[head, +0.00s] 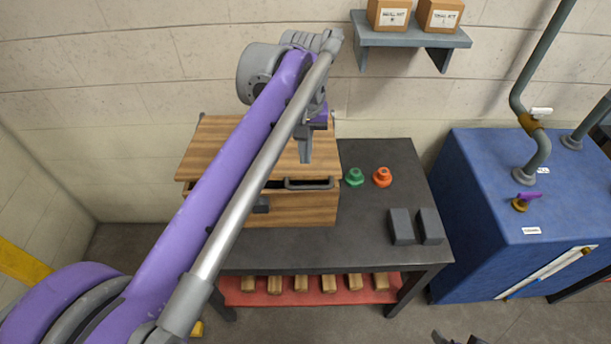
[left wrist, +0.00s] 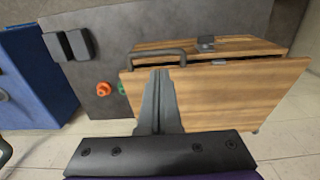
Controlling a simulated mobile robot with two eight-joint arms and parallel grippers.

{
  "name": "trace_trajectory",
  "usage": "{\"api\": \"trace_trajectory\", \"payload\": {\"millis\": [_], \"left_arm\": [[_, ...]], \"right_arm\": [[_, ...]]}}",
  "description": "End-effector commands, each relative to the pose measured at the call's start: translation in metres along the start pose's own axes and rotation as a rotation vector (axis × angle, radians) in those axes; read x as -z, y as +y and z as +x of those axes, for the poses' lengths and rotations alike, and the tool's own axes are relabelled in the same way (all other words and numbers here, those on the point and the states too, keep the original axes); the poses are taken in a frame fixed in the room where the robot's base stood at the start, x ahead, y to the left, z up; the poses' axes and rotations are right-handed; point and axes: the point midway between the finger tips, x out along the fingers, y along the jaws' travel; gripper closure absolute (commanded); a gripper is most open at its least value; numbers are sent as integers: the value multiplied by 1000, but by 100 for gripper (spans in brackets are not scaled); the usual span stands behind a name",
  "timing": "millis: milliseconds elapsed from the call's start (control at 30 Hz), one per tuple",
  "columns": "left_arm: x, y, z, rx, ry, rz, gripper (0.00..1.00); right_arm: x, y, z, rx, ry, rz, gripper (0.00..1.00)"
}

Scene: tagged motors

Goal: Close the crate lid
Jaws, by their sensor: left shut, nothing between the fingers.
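The wooden crate (head: 300,212) stands on the dark workbench, and its front also shows in the left wrist view (left wrist: 262,46). Its wooden lid (head: 207,138) lies over the top, with a dark gap under its front edge, so it is not flush. The lid fills the right of the left wrist view (left wrist: 235,95). A grey bar handle (head: 307,185) is at the lid's front edge. My left gripper (head: 305,158) is shut and empty above the lid, its fingertips (left wrist: 162,72) pointing toward the handle; contact is unclear. My right gripper (head: 455,340) seems to show only as grey tips at the bottom edge.
A green knob (head: 354,177), an orange knob (head: 382,177) and two grey blocks (head: 402,227) stand on the bench (head: 365,250) right of the crate. A shelf (head: 412,40) with boxes hangs behind. A blue tank (head: 480,210) with pipes stands at right. My left arm hides part of the crate.

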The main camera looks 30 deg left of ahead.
Motion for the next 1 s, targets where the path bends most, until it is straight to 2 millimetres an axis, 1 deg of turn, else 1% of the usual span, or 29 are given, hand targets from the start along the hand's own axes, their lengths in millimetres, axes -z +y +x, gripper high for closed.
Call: {"api": "trace_trajectory", "payload": {"millis": [33,200,300,400,500,600,900,967,1000], "left_arm": [[0,0,13,0,0,0,100],[0,0,48,0,1,1,100],[0,0,64,0,1,1,100],[0,0,75,0,1,1,100],[0,0,82,0,1,1,100],[0,0,85,-1,1,1,100],[0,0,85,0,1,1,100],[-1,0,89,0,1,1,100],[-2,0,95,0,0,1,100]], "right_arm": [[-1,0,1,0,-1,0,14],[-3,0,4,0,-2,0,14],[-3,0,4,0,-3,0,14],[-4,0,4,0,-3,0,14],[-4,0,4,0,-3,0,14],[-4,0,4,0,-3,0,14],[-4,0,5,0,-3,0,14],[-6,0,7,0,-4,0,14],[-8,0,10,0,-6,0,14]]}}
